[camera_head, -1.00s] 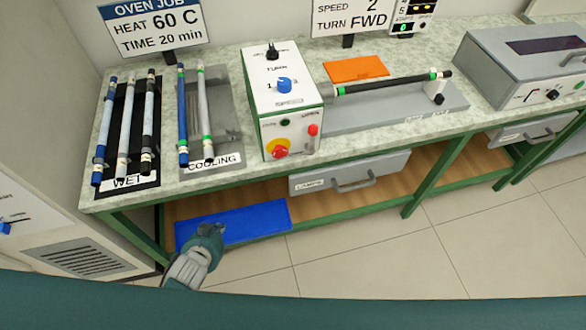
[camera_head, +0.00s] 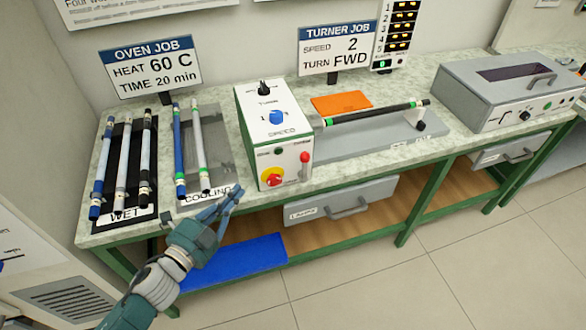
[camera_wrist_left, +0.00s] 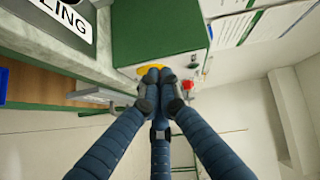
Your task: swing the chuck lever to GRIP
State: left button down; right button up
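The turner (camera_head: 275,125) is a white box with green sides on the bench. Its chuck lever (camera_head: 304,158) has a red knob and sits at the right of the front face, its stem hanging below the knob; the GRIP marking is too small to read. The red knob also shows in the left wrist view (camera_wrist_left: 187,85), just past my fingertips. My left gripper (camera_head: 238,192) is shut and empty, in front of the bench edge, left of and below the lever, apart from it. My right gripper is out of view.
A red stop button on yellow (camera_head: 272,177) sits left of the lever. A rod blank (camera_head: 375,113) lies horizontally at the turner's right. The cooling rack (camera_head: 218,150) and wet rack (camera_head: 127,185) hold rods at left. A drawer (camera_head: 340,200) hangs under the bench.

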pick_arm(q)
jog(key=s+d+m+g+h, duration=0.1)
jog(key=m, duration=0.1)
jog(key=s+d+r+m+h, duration=0.1)
jog(key=d+m+h, duration=0.1)
jog(key=s+d+r+m+g+h, duration=0.1)
jog(key=m+h, duration=0.1)
jog(key=shift+d+r+m+g, duration=0.15)
jog(key=shift+d+m+g, duration=0.15)
jog(key=shift+m, duration=0.1)
jog(key=p, duration=0.4)
send_near(305, 168)
jog(key=w+d+r, duration=0.3)
jog(key=w, duration=0.1)
jog(key=shift+w+d+f, duration=0.2)
jog(key=shift+w+d, duration=0.15)
jog(key=shift+d, duration=0.15)
